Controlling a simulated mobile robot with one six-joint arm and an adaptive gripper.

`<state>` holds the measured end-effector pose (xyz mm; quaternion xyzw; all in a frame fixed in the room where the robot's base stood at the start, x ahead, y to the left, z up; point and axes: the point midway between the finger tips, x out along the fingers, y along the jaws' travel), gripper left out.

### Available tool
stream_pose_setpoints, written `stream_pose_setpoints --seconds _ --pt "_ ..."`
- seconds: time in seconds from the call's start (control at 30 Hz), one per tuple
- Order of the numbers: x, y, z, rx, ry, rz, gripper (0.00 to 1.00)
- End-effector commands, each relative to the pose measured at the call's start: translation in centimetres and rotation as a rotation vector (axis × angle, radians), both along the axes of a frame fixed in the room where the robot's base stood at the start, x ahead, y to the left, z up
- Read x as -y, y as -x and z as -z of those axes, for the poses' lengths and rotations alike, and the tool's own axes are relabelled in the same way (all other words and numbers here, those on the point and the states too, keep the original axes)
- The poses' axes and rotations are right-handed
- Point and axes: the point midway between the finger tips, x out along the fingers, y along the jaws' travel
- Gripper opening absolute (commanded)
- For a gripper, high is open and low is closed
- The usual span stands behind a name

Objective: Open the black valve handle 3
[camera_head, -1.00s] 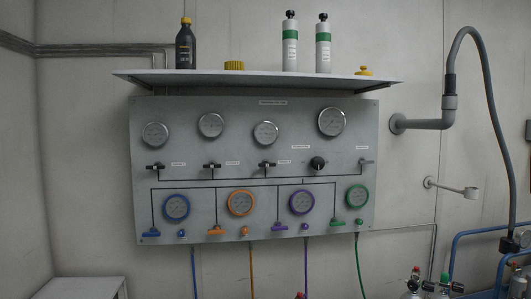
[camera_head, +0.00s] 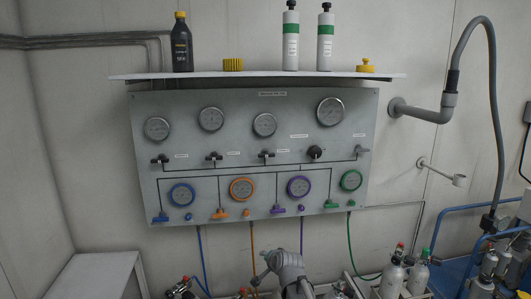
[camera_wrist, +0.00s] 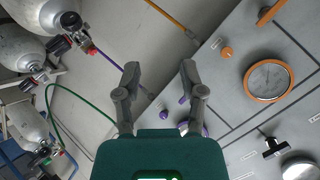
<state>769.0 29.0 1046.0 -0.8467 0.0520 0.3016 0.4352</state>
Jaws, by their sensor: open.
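Black valve handle 3 (camera_head: 266,154) is the third black lever from the left in the row on the grey panel (camera_head: 345,110). It lies crosswise, under the third upper gauge (camera_head: 264,125). In the wrist view the black handle (camera_wrist: 273,148) that fits its place is at the lower right, clear of the fingers. My gripper (camera_wrist: 160,70) is open and empty. It is apart from that handle, beside the panel's lower edge near the purple fittings. My arm shows at the bottom of the head view; its fingers are hard to make out there.
Two other black handles (camera_head: 160,160) (camera_head: 214,157), a round black knob (camera_head: 315,152) and a grey handle (camera_head: 362,150) share the row. Coloured gauges, including an orange gauge (camera_wrist: 267,80), sit below. Gas cylinders (camera_head: 391,277) stand low right. A shelf (camera_head: 215,76) overhangs the panel.

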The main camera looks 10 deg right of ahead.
Motion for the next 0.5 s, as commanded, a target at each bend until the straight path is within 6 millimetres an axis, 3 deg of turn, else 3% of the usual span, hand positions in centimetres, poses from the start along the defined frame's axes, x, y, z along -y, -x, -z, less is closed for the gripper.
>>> stream_pose_setpoints --seconds 0.03,0.5 --pt "0.0 -0.8 -2.6 0.026 -0.026 0.02 0.52" --pt "1.0 -5.6 -16.8 0.272 -0.303 0.207 0.52"
